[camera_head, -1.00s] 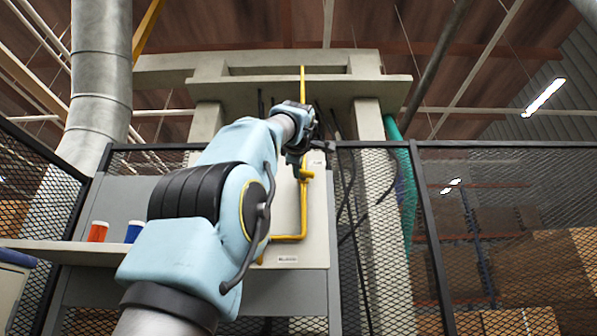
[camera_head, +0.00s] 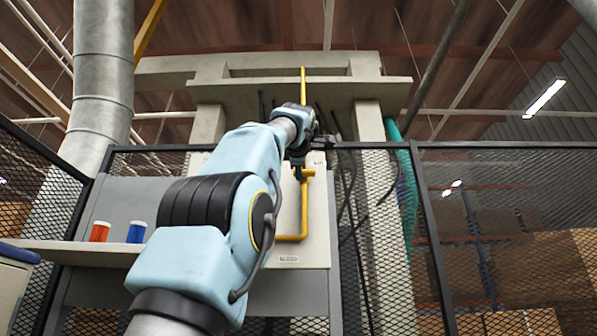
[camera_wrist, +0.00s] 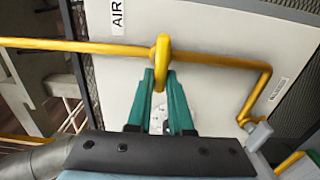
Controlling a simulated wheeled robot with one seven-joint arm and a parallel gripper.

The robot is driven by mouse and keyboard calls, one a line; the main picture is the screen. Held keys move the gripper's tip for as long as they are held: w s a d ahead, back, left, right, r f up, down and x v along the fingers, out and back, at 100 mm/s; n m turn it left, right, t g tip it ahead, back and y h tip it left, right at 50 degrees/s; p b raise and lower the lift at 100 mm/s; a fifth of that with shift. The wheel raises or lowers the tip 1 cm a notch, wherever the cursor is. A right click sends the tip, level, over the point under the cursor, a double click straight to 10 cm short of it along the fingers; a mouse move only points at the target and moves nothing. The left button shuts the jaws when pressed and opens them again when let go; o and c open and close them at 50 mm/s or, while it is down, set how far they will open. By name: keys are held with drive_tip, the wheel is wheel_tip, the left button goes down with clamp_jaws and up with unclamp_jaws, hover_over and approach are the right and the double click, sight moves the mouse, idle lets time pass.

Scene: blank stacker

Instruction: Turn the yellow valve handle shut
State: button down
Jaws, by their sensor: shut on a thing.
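The yellow valve handle (camera_wrist: 163,58) stands across the yellow pipe (camera_wrist: 90,46) in the wrist view, its near end between my fingertips. My gripper (camera_wrist: 161,76) has teal fingers and is shut on this handle. In the head view the handle (camera_head: 308,173) is a short yellow bar beside the pipe (camera_head: 304,210) on a pale panel. My gripper (camera_head: 298,172) reaches it there from the left, and my arm hides part of the panel and pipe. The valve body cannot be made out clearly.
The pale panel (camera_head: 318,230) carries an AIR label (camera_wrist: 117,13). A red cup (camera_head: 99,231) and a blue cup (camera_head: 136,232) stand on a shelf (camera_head: 70,246) at left. Dark mesh fencing (camera_head: 505,220) stands on the right. Dark cables hang beside the panel.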

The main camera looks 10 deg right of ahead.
drive_tip(key=c, duration=0.8)
unclamp_jaws()
drive_tip(key=s+b, duration=0.1)
drive_tip(key=s, duration=0.2)
drive_tip(key=s+a+b, duration=0.1)
drive_tip(key=s+b, duration=0.1)
drive_tip(key=s, duration=0.2)
drive_tip(key=s+a+b, duration=0.1)
drive_tip(key=s, duration=0.2)
drive_tip(key=shift+s, duration=0.35)
